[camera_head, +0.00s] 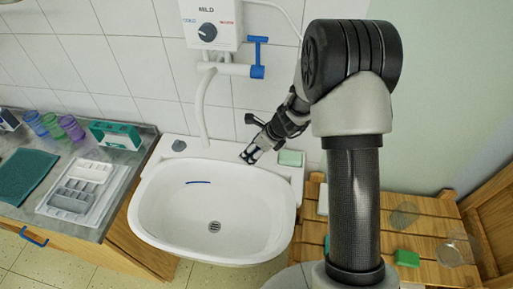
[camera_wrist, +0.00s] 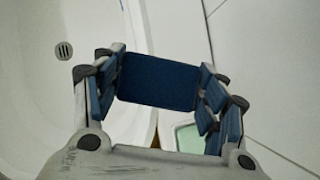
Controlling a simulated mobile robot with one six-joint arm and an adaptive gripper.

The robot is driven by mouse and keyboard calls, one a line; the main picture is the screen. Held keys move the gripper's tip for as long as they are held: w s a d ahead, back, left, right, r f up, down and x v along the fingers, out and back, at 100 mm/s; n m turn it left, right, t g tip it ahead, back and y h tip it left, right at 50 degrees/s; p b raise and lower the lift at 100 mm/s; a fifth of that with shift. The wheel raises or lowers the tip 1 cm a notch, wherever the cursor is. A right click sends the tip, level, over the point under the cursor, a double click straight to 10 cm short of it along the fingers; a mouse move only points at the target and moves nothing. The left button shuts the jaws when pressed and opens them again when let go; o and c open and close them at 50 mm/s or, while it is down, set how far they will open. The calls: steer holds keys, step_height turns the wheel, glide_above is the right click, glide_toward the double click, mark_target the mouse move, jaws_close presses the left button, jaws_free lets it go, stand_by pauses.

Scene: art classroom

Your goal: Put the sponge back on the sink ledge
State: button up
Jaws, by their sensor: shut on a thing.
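My gripper (camera_head: 248,156) is over the back right rim of the white sink (camera_head: 152,205), near the ledge. In the wrist view, my gripper (camera_wrist: 158,85) is shut on a dark blue rectangular block (camera_wrist: 157,82), apparently the sponge. The block spans the gap between the two fingers. In the head view I cannot make it out apart from the gripper. The sink ledge (camera_head: 222,150) runs along the wall behind the basin. The wrist view shows the drain (camera_wrist: 64,50) at left.
A pale green bar (camera_head: 290,157) lies on the ledge's right end, close to my gripper. A grey knob-like piece (camera_head: 179,146) is on its left end. A green block (camera_head: 407,258) lies on the slatted wooden bench (camera_head: 425,215).

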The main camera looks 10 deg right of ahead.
steer(key=w, duration=0.1)
steer(key=w+d, duration=0.1)
steer(key=w, duration=0.1)
steer(key=shift+w+d, duration=0.35)
steer(key=shift+w, duration=0.05)
steer(key=shift+w+f+b, duration=0.2)
steer(key=shift+f+b, duration=0.25)
steer(key=shift+f, duration=0.55)
step_height(320, 180, down, 5)
steer(key=b, duration=0.2)
steer(key=shift+b, duration=0.3)
steer(key=shift+w+d+f, duration=0.1)
steer(key=shift+w+f, duration=0.05)
steer(key=shift+f, duration=0.05)
steer(key=shift+r, duration=0.15)
steer(key=o, duration=0.6)
steer(key=shift+c, duration=0.2)
